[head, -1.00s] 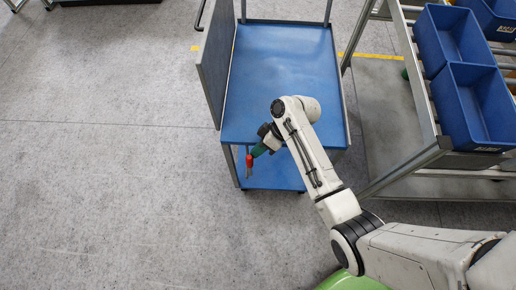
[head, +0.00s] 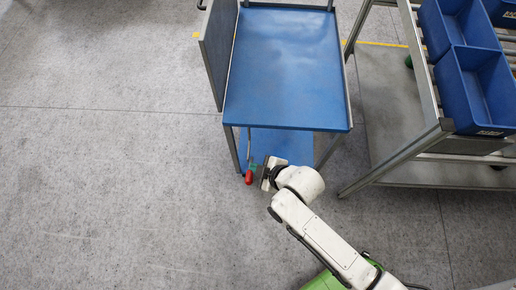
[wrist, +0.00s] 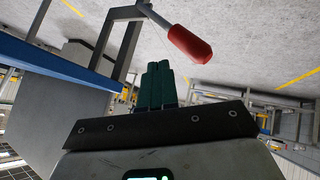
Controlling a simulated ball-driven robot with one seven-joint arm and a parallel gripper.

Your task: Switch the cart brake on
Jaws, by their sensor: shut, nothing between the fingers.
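The cart has a blue top deck (head: 285,60) and a blue lower shelf (head: 272,143). Its brake lever has a red handle (head: 249,177) near the cart's front left leg, low down. In the wrist view the red handle (wrist: 190,44) sits on a grey rod joined to a grey bracket (wrist: 120,28). My gripper (head: 253,165) is beside the handle in the head view. In the wrist view my gripper's green fingers (wrist: 159,66) are together with nothing between them, just below and left of the handle. A gap shows between them; contact is not visible.
A metal roller rack (head: 425,90) with blue bins (head: 480,88) stands to the right of the cart. A grey panel (head: 217,50) rises on the cart's left side. The floor (head: 100,150) to the left is clear.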

